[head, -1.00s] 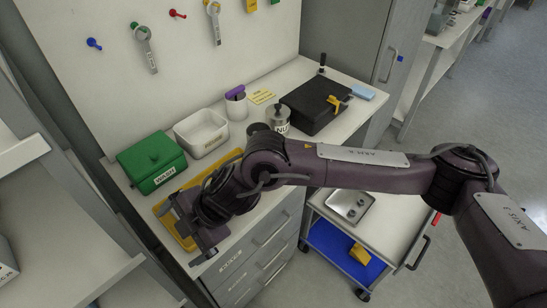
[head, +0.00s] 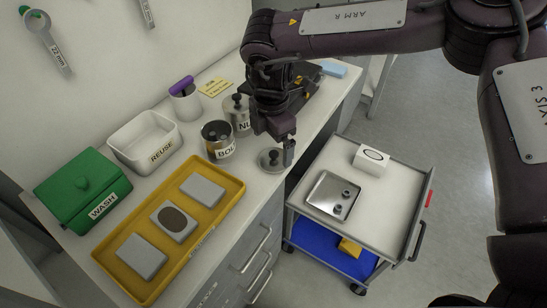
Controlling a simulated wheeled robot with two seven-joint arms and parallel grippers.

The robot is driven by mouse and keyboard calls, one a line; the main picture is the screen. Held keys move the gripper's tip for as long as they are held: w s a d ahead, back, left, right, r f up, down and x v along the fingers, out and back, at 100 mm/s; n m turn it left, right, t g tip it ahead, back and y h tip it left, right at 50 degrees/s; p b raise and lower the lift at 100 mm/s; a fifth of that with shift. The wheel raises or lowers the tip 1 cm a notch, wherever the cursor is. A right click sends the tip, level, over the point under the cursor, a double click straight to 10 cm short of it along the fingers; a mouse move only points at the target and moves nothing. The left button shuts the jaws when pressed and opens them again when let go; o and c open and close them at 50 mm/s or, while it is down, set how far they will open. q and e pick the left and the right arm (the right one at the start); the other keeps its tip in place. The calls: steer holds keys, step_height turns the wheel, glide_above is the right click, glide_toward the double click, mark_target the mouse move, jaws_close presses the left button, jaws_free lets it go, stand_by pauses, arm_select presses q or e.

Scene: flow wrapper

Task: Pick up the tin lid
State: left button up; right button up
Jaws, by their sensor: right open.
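The tin lid (head: 266,163), a round grey metal disc with a dark knob, lies flat on the counter near its front edge. It is beside the open tin marked BOL (head: 219,142), which has dark contents. My right gripper (head: 282,146) points down, open, just above and behind the lid's knob. One finger shows clearly to the right of the knob; the other is largely hidden, and I cannot tell whether either touches it. My left gripper is not in view.
A lidded tin marked NU (head: 237,112) stands close behind the gripper. A yellow tray (head: 209,237) with grey blocks, a white REUSE bin (head: 122,143) and a green WASH box (head: 65,198) are to the left. A trolley (head: 386,205) stands to the right.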

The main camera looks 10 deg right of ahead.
mark_target(274, 153)
steer(key=f, duration=0.2)
steer(key=shift+w+d+f+p, duration=0.3)
steer(key=shift+d+f+p, duration=0.05)
steer(key=shift+f, duration=0.05)
step_height(274, 153, down, 2)
steer(key=shift+f, duration=0.25)
steer(key=c, duration=1)
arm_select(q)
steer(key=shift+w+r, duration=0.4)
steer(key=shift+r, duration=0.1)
